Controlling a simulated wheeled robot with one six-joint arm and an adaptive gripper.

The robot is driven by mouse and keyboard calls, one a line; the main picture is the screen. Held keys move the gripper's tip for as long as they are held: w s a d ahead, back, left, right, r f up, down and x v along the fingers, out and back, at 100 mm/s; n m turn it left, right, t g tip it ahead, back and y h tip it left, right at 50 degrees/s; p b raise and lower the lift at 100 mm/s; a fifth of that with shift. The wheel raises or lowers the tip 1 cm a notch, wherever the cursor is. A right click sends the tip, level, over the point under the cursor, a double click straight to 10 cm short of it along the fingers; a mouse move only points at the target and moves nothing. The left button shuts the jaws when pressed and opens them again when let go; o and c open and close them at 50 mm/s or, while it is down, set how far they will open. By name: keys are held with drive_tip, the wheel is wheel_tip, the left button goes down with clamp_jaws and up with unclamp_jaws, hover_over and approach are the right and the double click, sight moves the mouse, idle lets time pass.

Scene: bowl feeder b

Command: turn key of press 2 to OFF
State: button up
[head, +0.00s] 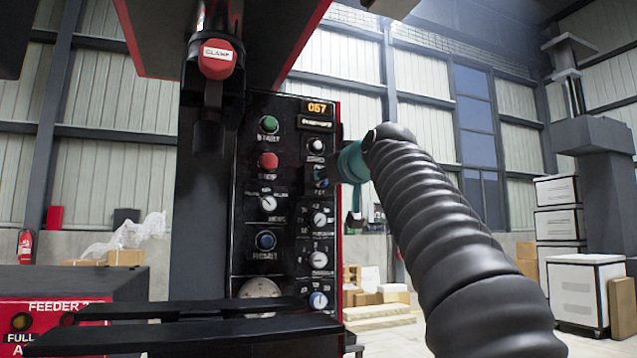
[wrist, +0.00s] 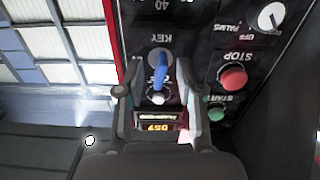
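The press control panel (head: 245,235) is black with labelled buttons and knobs. The blue key (wrist: 159,70) sits in its switch by the KEY label, which appears upside down in the wrist view. In the head view the key area is mostly covered by my gripper (head: 326,172), and its OFF/ON marks cannot be read. In the wrist view my gripper (wrist: 158,90) is open, with one finger on each side of the key's lower part. A gap shows on both sides, so the fingers do not appear to touch the key.
A green START button (head: 269,124), red stop button (head: 268,161) and blue RESET button (head: 265,240) are left of the key column. Knobs, including one (head: 320,219), sit below it. The red clamp button (head: 217,59) hangs at upper left. A display reads 057 (head: 317,108).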

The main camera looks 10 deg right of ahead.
drive_tip(key=s+d+b, duration=0.1)
drive_tip(key=s+b, duration=0.1)
drive_tip(key=s, duration=0.5)
drive_tip(key=shift+d+b, duration=0.2)
drive_tip(key=shift+b, duration=0.15)
idle(0.7)
